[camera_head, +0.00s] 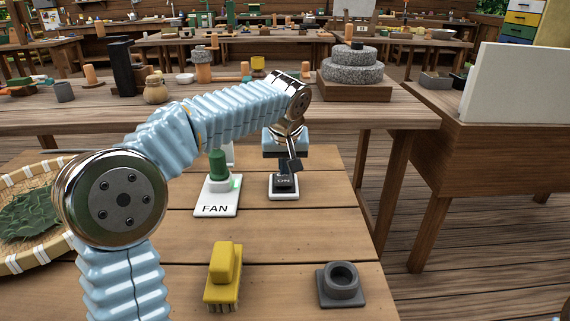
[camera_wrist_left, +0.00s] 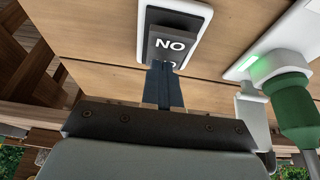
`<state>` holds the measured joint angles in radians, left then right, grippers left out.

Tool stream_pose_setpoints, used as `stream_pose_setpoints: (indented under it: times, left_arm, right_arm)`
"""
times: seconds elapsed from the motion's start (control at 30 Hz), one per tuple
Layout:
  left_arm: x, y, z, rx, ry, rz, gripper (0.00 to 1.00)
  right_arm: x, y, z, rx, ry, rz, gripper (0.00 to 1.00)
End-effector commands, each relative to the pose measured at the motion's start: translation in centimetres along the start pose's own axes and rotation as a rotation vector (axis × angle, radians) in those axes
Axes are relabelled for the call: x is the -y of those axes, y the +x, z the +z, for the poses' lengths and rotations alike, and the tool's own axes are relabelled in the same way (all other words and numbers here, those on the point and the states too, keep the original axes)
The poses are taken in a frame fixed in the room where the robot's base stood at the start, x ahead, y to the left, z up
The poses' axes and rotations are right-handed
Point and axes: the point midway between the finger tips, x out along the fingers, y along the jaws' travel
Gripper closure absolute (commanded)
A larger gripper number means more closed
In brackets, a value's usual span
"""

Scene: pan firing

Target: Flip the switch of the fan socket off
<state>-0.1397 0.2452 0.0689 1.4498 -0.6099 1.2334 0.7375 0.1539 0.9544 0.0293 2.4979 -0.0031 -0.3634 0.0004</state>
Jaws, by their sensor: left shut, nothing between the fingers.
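The fan socket (camera_head: 217,197) is a white plate marked FAN on the table, with a green plug (camera_head: 218,165) standing in it and a green light glowing. The socket (camera_wrist_left: 240,68) and plug (camera_wrist_left: 291,105) also show at the right of the left wrist view. My left gripper (camera_head: 285,172) is shut and empty, pointing down at the switch. In the left wrist view its fingertips (camera_wrist_left: 163,68) are at the rocker (camera_wrist_left: 178,42); contact is unclear.
A yellow brush (camera_head: 223,275) and a dark grey ring-shaped holder (camera_head: 341,284) sit at the front of the table. A woven basket (camera_head: 22,266) with green leaves is at the left, partly behind my left arm. A stone mill (camera_head: 351,70) stands on the bench behind.

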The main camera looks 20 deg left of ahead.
Motion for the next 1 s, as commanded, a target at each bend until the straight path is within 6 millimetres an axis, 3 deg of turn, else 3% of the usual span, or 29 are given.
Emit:
stream_pose_setpoints:
  times: [0.63, 1.0]
  left_arm:
    - [-0.1, -0.1, 1.9, 0.017, 0.005, -0.006, 1.0]
    - [0.0, -0.5, 1.7, 0.015, 0.004, -0.006, 1.0]
  right_arm:
    - [-0.3, 0.8, 0.0, 0.0, 0.0, 0.0, 0.57]
    - [-0.2, 0.5, 0.0, -0.001, 0.001, 0.001, 0.57]
